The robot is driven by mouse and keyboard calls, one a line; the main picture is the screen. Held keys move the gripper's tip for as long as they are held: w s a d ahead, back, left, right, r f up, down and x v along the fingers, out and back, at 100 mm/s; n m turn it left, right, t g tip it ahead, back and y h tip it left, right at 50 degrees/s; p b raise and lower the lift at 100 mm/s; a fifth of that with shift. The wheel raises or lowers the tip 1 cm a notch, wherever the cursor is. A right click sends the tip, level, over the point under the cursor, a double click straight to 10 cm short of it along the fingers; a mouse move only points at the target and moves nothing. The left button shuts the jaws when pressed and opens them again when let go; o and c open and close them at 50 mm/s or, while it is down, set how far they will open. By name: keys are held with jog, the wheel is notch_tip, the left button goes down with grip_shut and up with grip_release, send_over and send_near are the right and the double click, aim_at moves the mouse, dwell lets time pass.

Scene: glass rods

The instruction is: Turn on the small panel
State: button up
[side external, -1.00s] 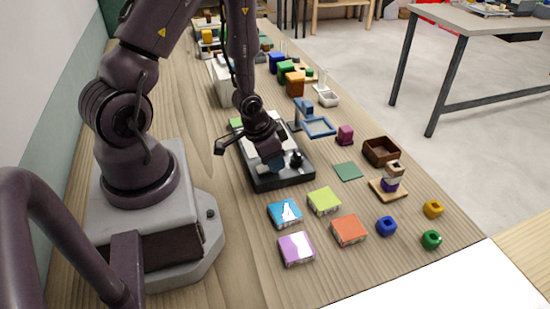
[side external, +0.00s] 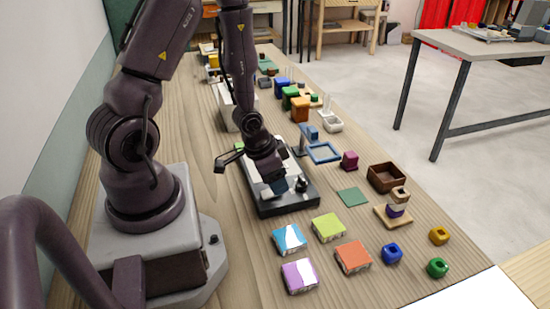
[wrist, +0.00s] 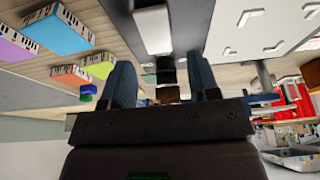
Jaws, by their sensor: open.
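The small panel (side external: 283,208) is a black-edged box with a pale plate on top, lying on the wooden table. A black knob (side external: 302,185) stands near its right end. My gripper (side external: 279,186) points down low over the panel, just left of the knob; I cannot tell whether it touches. In the wrist view my gripper (wrist: 160,62) has its two blue fingers apart. A white block (wrist: 153,30) on the dark panel surface shows ahead of the fingers, with a small black part between them. My wrist hides part of the panel's top.
Blue (side external: 289,239), lime (side external: 328,227), purple (side external: 299,276) and orange (side external: 352,257) tiles lie in front of the panel. A blue frame stand (side external: 323,153) is behind it, to the right. A brown box (side external: 386,178) and stacked rings (side external: 397,205) stand farther right.

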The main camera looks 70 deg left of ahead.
notch_tip(320, 180, up, 8)
jog(key=shift+f, duration=0.15)
dwell(0.4)
jog(key=shift+s, duration=0.1)
